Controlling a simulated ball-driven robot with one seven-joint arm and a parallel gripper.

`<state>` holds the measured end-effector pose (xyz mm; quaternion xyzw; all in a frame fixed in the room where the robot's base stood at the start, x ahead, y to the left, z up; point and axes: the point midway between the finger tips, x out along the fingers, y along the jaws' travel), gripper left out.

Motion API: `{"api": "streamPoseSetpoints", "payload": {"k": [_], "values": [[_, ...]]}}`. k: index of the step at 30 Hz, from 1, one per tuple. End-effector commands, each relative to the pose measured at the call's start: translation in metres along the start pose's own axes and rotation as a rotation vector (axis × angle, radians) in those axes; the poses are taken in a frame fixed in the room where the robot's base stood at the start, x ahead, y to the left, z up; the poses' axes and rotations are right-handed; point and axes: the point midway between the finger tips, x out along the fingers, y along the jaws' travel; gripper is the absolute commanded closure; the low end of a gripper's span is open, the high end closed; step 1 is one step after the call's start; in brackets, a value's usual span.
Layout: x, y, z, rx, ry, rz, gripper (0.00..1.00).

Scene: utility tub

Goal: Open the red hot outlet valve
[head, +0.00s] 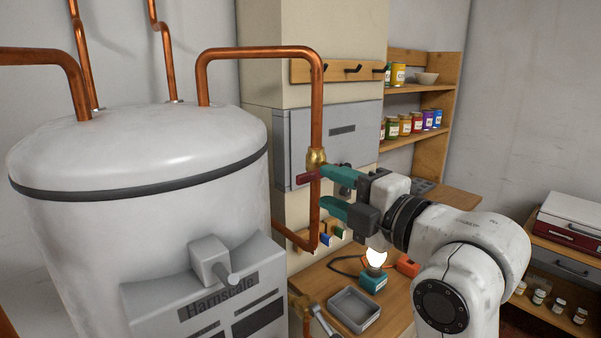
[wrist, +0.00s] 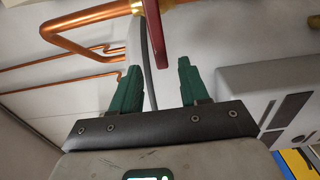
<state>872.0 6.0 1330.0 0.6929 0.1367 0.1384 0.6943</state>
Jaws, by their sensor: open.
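The red valve handle (head: 305,178) sits on a brass valve body (head: 316,158) in the copper outlet pipe right of the white tank. In the wrist view the red handle (wrist: 156,35) hangs from the brass fitting (wrist: 167,4), its lower end near the level of my fingertips and between them. My gripper (head: 322,188) is open at the valve, with its teal fingers one above the other in the head view. It also shows in the wrist view (wrist: 157,66), with a gap on both sides of the handle. Whether a finger touches it, I cannot tell.
The white tank (head: 150,160) fills the left. The copper pipe (head: 315,220) runs down beside my fingers. A wooden bench (head: 310,282) below holds a grey tray (head: 354,309) and a lit bulb (head: 376,257). Shelves with jars (head: 405,124) stand behind.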

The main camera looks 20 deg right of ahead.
Motion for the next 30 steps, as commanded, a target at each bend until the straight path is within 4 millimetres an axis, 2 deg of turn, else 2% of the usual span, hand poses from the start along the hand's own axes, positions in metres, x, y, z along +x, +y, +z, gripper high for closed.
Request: {"api": "streamPoseSetpoints", "payload": {"k": [6, 13, 18, 26, 30], "values": [[0.042, 0.002, 0.0, 0.001, 0.001, -0.004, 0.55], [0.074, 0.001, 0.0, 0.003, 0.0, -0.003, 0.55], [0.084, 0.0, 0.0, 0.002, -0.002, -0.002, 0.55], [0.085, -0.001, 0.0, 0.002, -0.002, -0.002, 0.55], [0.085, -0.001, 0.0, 0.002, -0.002, -0.002, 0.66]]}}
